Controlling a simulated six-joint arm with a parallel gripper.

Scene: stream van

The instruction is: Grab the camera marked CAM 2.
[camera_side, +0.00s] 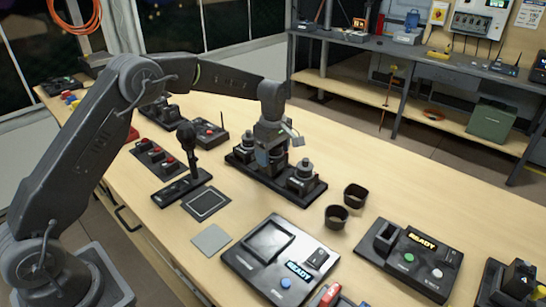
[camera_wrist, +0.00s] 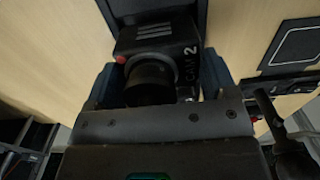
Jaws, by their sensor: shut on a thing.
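The camera marked CAM 2 (camera_wrist: 155,42) is a dark box with a round black lens and a small red spot at its side. The white label CAM 2 reads along its edge in the wrist view. My gripper (camera_wrist: 160,88) is shut on it, one finger on each side. In the side view my gripper (camera_side: 271,150) points down over the middle of a black base (camera_side: 312,199), and largely hides the camera there. I cannot tell whether the camera touches the base.
Another camera unit (camera_side: 303,172) stands at the base's right end and a further dark unit at its left. A joystick stand (camera_side: 188,160) is to the left. Two black cups (camera_side: 337,217) and a READY console (camera_side: 281,262) are in front.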

